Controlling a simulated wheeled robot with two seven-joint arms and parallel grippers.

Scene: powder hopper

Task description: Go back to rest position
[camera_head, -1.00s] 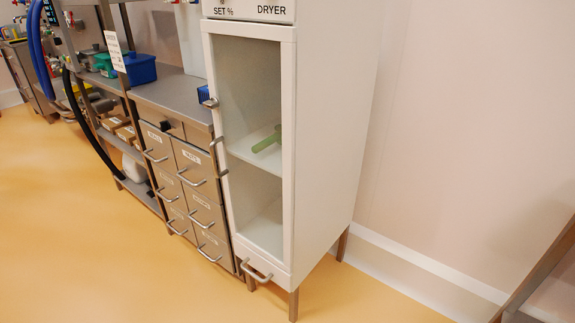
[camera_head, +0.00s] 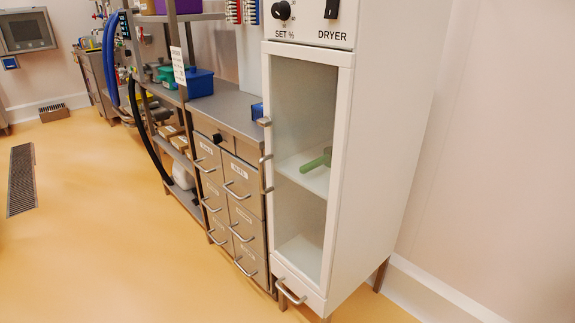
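Neither of my grippers shows in the head view, so I cannot see whether they are open, shut or holding anything. A white dryer cabinet (camera_head: 385,150) stands right of centre, with a glass-fronted door (camera_head: 300,215) that looks shut. A green scoop-like object (camera_head: 318,159) lies on the shelf inside it.
Steel drawers (camera_head: 238,205) stand left of the dryer, with a blue bin (camera_head: 199,82) on the counter above. A shelf rack with a black hose (camera_head: 150,140) is further left. A wall panel (camera_head: 26,31) and floor grate (camera_head: 22,180) are at far left. The orange floor (camera_head: 110,250) is clear.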

